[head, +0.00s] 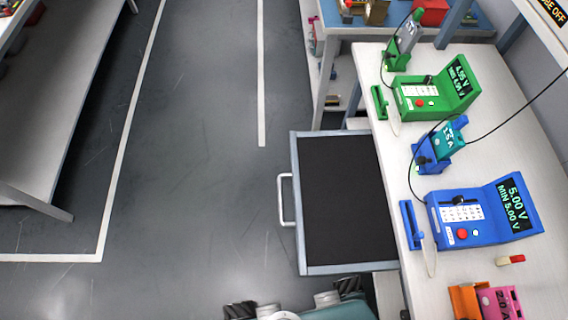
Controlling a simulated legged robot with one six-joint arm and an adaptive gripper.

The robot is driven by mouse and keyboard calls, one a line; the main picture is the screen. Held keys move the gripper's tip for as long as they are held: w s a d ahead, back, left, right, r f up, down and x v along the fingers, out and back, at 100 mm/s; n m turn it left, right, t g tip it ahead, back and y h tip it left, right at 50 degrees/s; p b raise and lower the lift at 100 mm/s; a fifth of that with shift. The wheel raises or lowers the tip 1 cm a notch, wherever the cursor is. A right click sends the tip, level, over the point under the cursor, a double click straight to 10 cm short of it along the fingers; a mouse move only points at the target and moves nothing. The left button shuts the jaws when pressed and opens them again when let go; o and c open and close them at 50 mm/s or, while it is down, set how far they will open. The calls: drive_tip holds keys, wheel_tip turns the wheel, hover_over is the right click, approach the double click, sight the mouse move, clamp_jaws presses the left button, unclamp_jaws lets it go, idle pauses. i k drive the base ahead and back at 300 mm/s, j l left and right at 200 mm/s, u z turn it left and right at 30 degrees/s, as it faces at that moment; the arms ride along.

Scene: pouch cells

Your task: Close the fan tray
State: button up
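The fan tray (345,205) is a wide drawer with a light grey frame and a flat dark inside. It sticks out to the left from under the white bench top, well pulled out. Its right end passes under the bench edge and is hidden. A pale bar handle (282,201) is on its left front face. The tray looks empty. My gripper is not in view; nothing is seen touching the handle.
The white bench (480,165) carries a green meter (436,92), a blue meter (480,217) and small clamps with cables. Parts of my own body show at the bottom edge. Clear grey floor (190,180) lies left of the tray. Another table (60,110) stands far left.

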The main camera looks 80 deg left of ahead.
sight(343, 225)
drive_tip(key=k+l+u, duration=0.15)
drive_tip(key=u, duration=2.55)
